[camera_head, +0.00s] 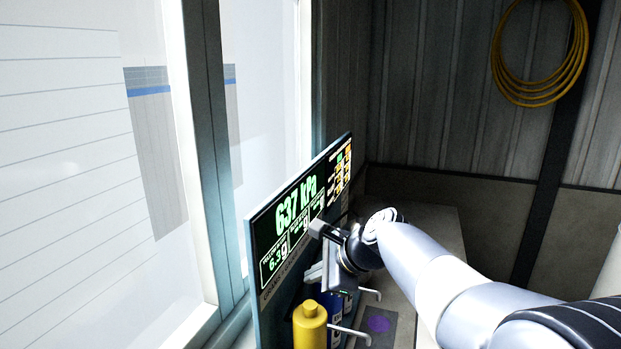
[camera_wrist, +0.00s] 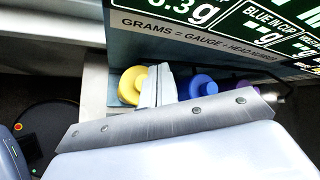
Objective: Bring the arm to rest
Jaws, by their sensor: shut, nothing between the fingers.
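My arm reaches in from the lower right in the head view, bent toward the display panel. My gripper (camera_head: 312,273) is at its end, in front of the panel and above the bottles. In the wrist view the two fingers of my gripper (camera_wrist: 158,85) are together, with nothing between them. They show between a yellow cap (camera_wrist: 131,85) and a blue cap (camera_wrist: 202,85). I cannot tell whether the fingers touch anything.
The display panel (camera_head: 293,215) reads 637 kPa and 6.3 g. A yellow bottle (camera_head: 310,325) and a partly hidden blue bottle stand below it, near metal levers (camera_head: 348,333). A purple disc (camera_head: 378,323) lies on the counter. A yellow hose coil (camera_head: 540,100) hangs behind.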

